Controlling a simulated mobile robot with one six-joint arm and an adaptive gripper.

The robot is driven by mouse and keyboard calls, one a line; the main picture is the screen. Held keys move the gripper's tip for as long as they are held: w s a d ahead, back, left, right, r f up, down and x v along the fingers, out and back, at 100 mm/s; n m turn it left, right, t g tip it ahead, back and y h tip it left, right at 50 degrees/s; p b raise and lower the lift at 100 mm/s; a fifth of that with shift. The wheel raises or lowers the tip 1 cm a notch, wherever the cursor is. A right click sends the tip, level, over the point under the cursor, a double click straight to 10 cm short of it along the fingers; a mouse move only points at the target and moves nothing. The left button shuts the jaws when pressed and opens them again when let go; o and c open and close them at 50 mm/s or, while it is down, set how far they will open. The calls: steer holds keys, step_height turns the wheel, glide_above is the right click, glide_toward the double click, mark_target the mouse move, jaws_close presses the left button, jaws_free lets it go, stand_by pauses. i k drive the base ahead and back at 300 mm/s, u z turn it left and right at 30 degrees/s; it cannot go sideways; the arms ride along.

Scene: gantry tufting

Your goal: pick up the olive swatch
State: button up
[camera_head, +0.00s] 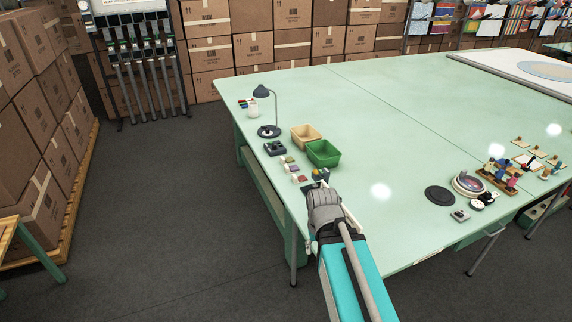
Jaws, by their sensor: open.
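A small group of swatches lies on the pale green table (330,98) near its left edge, just left of my gripper. They are tiny here, in whitish, purple, pink and greenish tones. A greenish one (294,167) in the group looks like the olive swatch, but its colour is hard to be sure of. My gripper (321,175) is over the table edge, right of the swatches and in front of the green bin. It is open. Its fingers are small and partly hidden behind my wrist, with a yellowish and bluish spot beside them that I cannot identify.
A green bin (323,153) and a tan bin (306,137) stand behind the swatches. A desk lamp (262,92) and a dark device (275,148) are further left. A black disc (439,195) and a rack of spools (497,178) are at right. The table's middle is clear.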

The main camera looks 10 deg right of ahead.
mark_target(290, 160)
steer(key=u, duration=2.15)
steer(key=i, duration=1.8)
steer(key=z, duration=0.15)
